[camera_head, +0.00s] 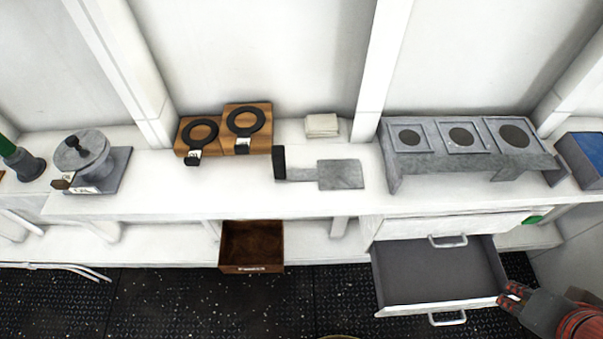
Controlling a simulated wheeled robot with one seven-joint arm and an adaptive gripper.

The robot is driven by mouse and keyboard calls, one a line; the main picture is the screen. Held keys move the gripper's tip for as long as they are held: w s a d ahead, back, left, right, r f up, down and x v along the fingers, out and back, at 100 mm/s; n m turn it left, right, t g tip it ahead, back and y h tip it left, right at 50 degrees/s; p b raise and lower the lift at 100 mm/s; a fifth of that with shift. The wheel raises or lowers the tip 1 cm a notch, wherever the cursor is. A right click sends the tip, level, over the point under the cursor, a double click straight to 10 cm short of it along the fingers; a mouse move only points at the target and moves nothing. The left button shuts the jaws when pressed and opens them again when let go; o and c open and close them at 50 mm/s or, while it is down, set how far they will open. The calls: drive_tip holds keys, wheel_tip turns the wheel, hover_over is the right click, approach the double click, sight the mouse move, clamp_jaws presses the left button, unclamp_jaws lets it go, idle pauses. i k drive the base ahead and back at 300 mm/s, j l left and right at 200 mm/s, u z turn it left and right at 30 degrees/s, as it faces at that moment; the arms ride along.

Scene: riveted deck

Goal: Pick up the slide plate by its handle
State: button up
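The slide plate (341,174) is a flat grey metal plate lying on the white bench top, left of the grey rack. A narrow grey neck joins it to a black handle (279,162) at its left end, which stands out from the bench surface. My gripper (510,295) shows at the lower right, beside the front right corner of the open drawer. It is far from the slide plate, to the right and nearer to me. Its fingers are small and dark with red parts, and their opening is unclear. Nothing hides the plate or its handle.
A grey rack (393,163) with round dark openings stands right of the plate. Wooden blocks with black rings (246,107) sit behind and left. A folded cloth (322,125) lies behind. An open drawer (432,309) juts out below.

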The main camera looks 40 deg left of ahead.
sight(332, 175)
drive_tip(key=u, duration=1.7)
drive_tip(key=i+u, duration=0.6)
drive_tip(key=u, duration=0.2)
